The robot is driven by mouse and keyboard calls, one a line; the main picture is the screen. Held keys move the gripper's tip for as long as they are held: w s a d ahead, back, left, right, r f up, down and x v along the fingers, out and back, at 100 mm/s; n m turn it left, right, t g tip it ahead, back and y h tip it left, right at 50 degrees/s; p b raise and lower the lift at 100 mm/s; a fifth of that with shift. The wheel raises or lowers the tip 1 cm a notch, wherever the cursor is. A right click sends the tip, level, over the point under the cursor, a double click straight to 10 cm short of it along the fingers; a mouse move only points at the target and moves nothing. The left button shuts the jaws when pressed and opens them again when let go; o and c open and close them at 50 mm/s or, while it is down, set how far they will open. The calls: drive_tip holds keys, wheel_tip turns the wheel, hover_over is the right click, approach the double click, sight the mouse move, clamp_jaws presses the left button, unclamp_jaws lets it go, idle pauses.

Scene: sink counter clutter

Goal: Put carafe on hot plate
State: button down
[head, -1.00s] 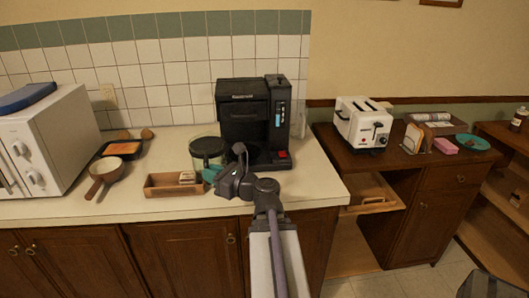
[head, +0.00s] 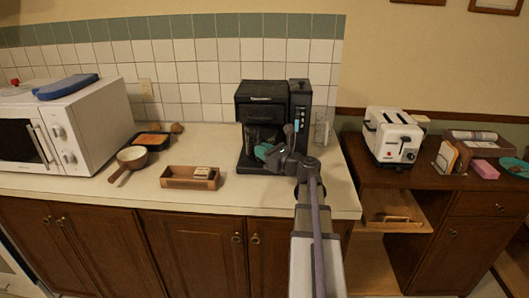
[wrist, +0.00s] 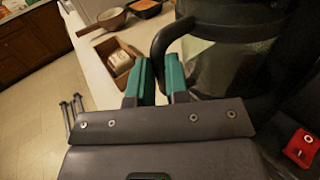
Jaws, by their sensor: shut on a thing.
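The carafe (wrist: 232,68) is glass with a dark top and a black handle (wrist: 165,38). In the head view the carafe (head: 262,134) is in the open bay of the black coffee maker (head: 262,92), partly behind my gripper. My gripper (head: 264,152) has teal fingers, shut on the carafe's handle; in the wrist view the fingers (wrist: 158,82) sit at the handle's lower end. The hot plate is hidden beneath the carafe and behind my arm, so I cannot tell whether the carafe's bottom touches it.
A wooden box (head: 190,178) stands left of the coffee maker, with a pan (head: 131,157) and a microwave (head: 65,125) beyond. A toaster (head: 393,137) is on the lower cabinet at right. The red switch (wrist: 302,147) is near the gripper.

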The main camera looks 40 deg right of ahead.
drive_tip(key=w+d, duration=0.4)
drive_tip(key=shift+w+d, duration=0.1)
wheel_tip(320, 180, down, 4)
drive_tip(key=b, duration=0.3)
drive_tip(key=shift+r+b, duration=0.1)
drive_tip(key=shift+b, duration=0.3)
drive_tip(key=c, duration=1.1)
unclamp_jaws()
approach(265, 141)
wheel_tip(265, 141, down, 4)
drive_tip(key=s, duration=0.2)
